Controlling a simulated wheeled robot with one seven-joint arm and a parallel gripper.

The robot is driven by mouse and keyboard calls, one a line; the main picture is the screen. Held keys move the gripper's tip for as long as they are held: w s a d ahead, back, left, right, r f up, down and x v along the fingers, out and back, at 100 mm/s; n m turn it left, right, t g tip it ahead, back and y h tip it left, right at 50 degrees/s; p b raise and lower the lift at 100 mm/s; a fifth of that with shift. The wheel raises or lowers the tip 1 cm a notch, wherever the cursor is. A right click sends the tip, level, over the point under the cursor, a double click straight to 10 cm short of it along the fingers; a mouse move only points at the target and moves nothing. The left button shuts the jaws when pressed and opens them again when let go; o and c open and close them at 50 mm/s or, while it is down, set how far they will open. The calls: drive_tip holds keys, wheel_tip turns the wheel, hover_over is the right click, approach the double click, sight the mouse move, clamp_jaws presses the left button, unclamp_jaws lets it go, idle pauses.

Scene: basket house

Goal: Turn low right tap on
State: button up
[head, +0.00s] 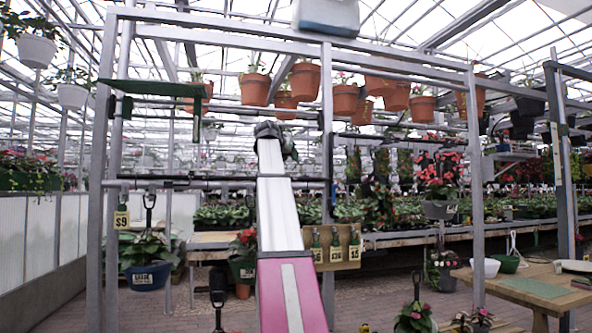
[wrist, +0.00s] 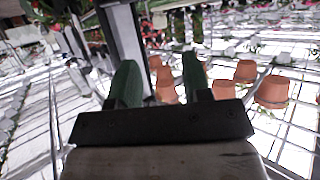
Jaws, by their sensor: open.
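My gripper (wrist: 160,76) shows in the wrist view as two green fingers, set apart with nothing between them. In the head view my gripper (head: 273,130) is the dark end of my raised arm, in front of the metal frame, at about the height of the hanging pots. I cannot clearly make out a tap on either; my arm hides part of the lower pipe.
Terracotta pots (head: 346,100) hang around and above my gripper. A grey post (head: 327,150) stands just right of my arm. A wooden board (head: 350,262) with several small tagged items hangs lower. A wooden table (head: 540,290) is at right; brick floor shows at left.

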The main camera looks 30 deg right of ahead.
drive_tip(key=x, duration=1)
drive_tip(key=shift+w+d, duration=0.2)
drive_tip(key=shift+d, duration=0.2)
clamp_jaws()
